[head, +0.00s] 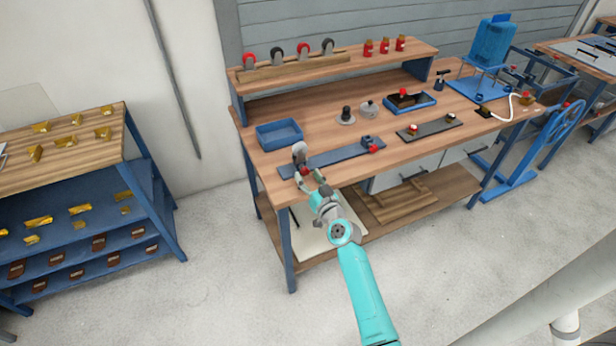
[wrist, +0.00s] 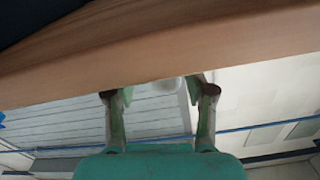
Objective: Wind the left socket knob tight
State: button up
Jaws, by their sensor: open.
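A blue rail (head: 335,157) lies along the front left edge of the wooden workbench (head: 225,95). At its left end is a grey upright part (head: 299,152) with a red knob (head: 305,171) at the front, close to my gripper. At its right end is a dark socket (head: 367,140) with another red knob (head: 373,148). My gripper (head: 311,182) is at the bench's front left edge, by the left red knob. In the wrist view its two fingers (wrist: 160,93) are apart, with no knob visible between them. I cannot tell whether a finger touches the knob.
A blue tray (head: 279,134) stands behind the rail. A dark strip (head: 430,128) with two knobs lies to the right. A raised shelf (head: 340,66) runs along the back. A table with yellow pieces (head: 60,140) stands at left. Open floor lies in front.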

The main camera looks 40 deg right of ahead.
jog(key=shift+w+d, duration=0.1)
jog(key=shift+w, duration=0.25)
jog(key=shift+c, duration=0.3)
grip_shut()
jog(key=shift+m, duration=1.6)
jog(key=shift+o, duration=0.3)
grip_release()
jog(key=shift+r, duration=0.1)
notch_tip(320, 180, up, 10)
